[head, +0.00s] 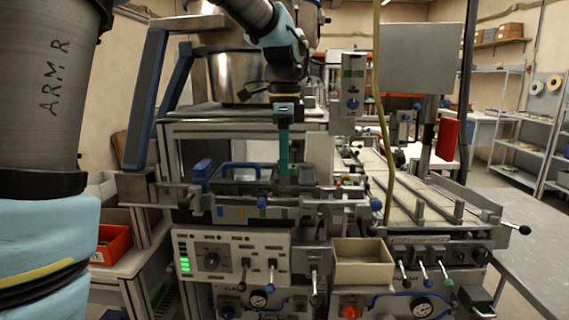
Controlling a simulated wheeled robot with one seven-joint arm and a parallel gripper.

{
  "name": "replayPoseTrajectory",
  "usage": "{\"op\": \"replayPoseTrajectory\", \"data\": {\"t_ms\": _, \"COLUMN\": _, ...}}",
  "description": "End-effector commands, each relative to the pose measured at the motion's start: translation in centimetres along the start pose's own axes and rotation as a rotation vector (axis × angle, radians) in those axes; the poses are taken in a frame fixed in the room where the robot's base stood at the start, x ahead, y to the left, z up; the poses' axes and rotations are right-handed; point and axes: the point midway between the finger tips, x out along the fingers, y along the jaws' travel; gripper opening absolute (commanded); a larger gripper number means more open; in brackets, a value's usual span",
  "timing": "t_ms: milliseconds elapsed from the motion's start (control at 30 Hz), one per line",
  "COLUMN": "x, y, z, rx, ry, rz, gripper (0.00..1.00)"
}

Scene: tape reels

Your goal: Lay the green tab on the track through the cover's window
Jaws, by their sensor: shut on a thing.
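My gripper (287,112) points down above the machine's working deck, right of the blue handle. It is shut on the upper end of a long green tab (284,147). The tab hangs upright, and its lower end reaches down to the dark fixture on the deck. I cannot tell whether the tip touches it or has passed inside. A dark cover (255,186) with a blue handle (238,166) seems to lie on the deck, left of the tab. The cover's window and the track cannot be made out at this size.
A control panel (232,257) with levers and green lights is on the machine's front. An open beige box (362,262) sits right of it. A yellowish hose (380,120) hangs right of my gripper. Slanted rails (415,195) lie at right, and a blue-and-grey frame stands at left.

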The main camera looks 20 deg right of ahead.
Motion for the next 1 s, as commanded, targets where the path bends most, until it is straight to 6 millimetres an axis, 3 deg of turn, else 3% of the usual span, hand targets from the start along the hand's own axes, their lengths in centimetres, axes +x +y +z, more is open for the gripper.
{"op": "replayPoseTrajectory", "data": {"t_ms": 133, "x": 1.4, "y": 0.1, "z": 0.0, "rx": 0.000, "ry": -0.001, "rz": 0.003, "gripper": 0.00}}
{"op": "replayPoseTrajectory", "data": {"t_ms": 333, "x": 1.7, "y": 0.1, "z": 0.0, "rx": 0.000, "ry": -0.001, "rz": 0.004, "gripper": 0.00}}
{"op": "replayPoseTrajectory", "data": {"t_ms": 367, "x": 1.7, "y": 0.1, "z": 0.0, "rx": 0.000, "ry": -0.001, "rz": 0.004, "gripper": 0.38}}
{"op": "replayPoseTrajectory", "data": {"t_ms": 600, "x": 1.5, "y": 0.0, "z": 0.0, "rx": 0.000, "ry": -0.001, "rz": 0.001, "gripper": 0.65}}
{"op": "replayPoseTrajectory", "data": {"t_ms": 867, "x": 1.4, "y": 0.0, "z": 0.0, "rx": 0.000, "ry": 0.000, "rz": 0.000, "gripper": 0.65}}
{"op": "replayPoseTrajectory", "data": {"t_ms": 1000, "x": 0.3, "y": -0.1, "z": 0.0, "rx": 0.000, "ry": 0.001, "rz": -0.003, "gripper": 0.65}}
